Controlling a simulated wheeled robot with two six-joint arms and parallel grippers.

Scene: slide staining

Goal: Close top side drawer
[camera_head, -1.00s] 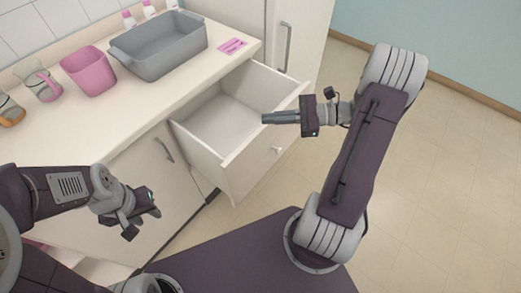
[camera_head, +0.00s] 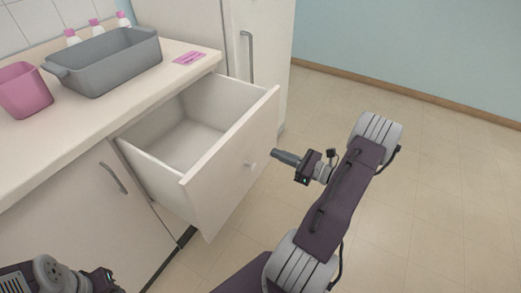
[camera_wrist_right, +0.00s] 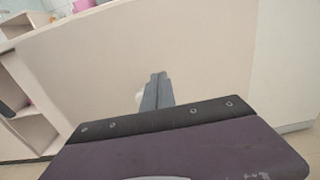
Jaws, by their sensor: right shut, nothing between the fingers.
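The top side drawer (camera_head: 236,158) is pulled out of the counter and looks empty inside. Its front is a plain cream panel with a small round knob (camera_head: 251,165). My right gripper (camera_head: 275,154) is shut and empty, just outside the drawer front near the knob. In the right wrist view the shut fingers (camera_wrist_right: 157,90) point at the cream drawer front (camera_wrist_right: 200,50), with the knob partly hidden behind them. I cannot tell whether they touch the panel. My left gripper (camera_head: 100,281) is at the lower left edge, partly cut off, far from the drawer.
A grey basin (camera_head: 105,62), a pink container (camera_head: 24,90), pink-capped bottles (camera_head: 98,27) and a pink item (camera_head: 189,58) are on the counter. A cabinet door with a handle (camera_head: 114,178) is left of the drawer. A tall cabinet (camera_head: 265,40) stands behind. The floor on the right is clear.

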